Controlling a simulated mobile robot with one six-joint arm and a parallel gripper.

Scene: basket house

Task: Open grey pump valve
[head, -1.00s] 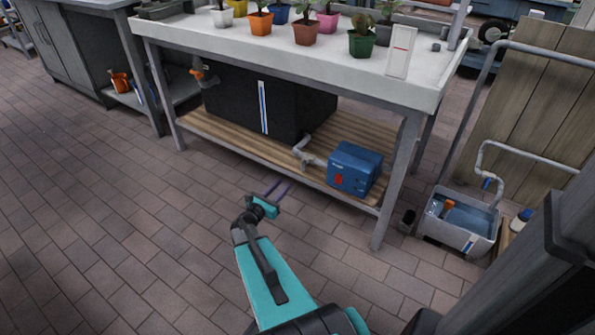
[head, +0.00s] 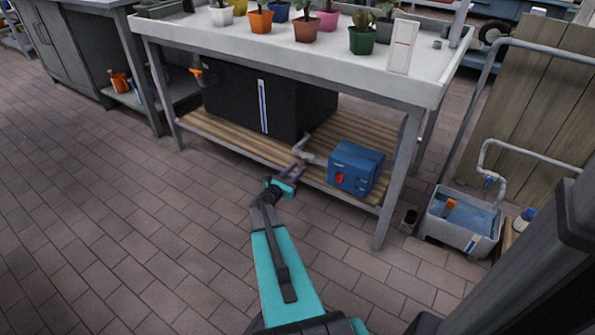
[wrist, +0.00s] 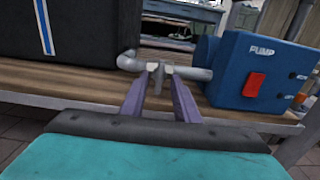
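The grey pump valve (wrist: 159,72) sits on the grey pipe (wrist: 190,73) between the black tank (head: 270,100) and the blue pump (head: 355,167). In the wrist view its handle shows between the tips of my gripper (wrist: 161,85). In the head view my gripper (head: 291,172) is at the front edge of the lower shelf, just in front of the pipe. Its two purple fingers are apart with a gap between them. I cannot tell whether either fingertip touches the valve. The pump has a red switch (wrist: 253,84) on its front.
The slatted wooden shelf (head: 230,138) lies under a white-topped bench (head: 330,55) with potted plants. A metal bench leg (head: 396,190) stands right of the pump. A grey water basin (head: 455,225) is on the floor at right. The tiled floor in front is clear.

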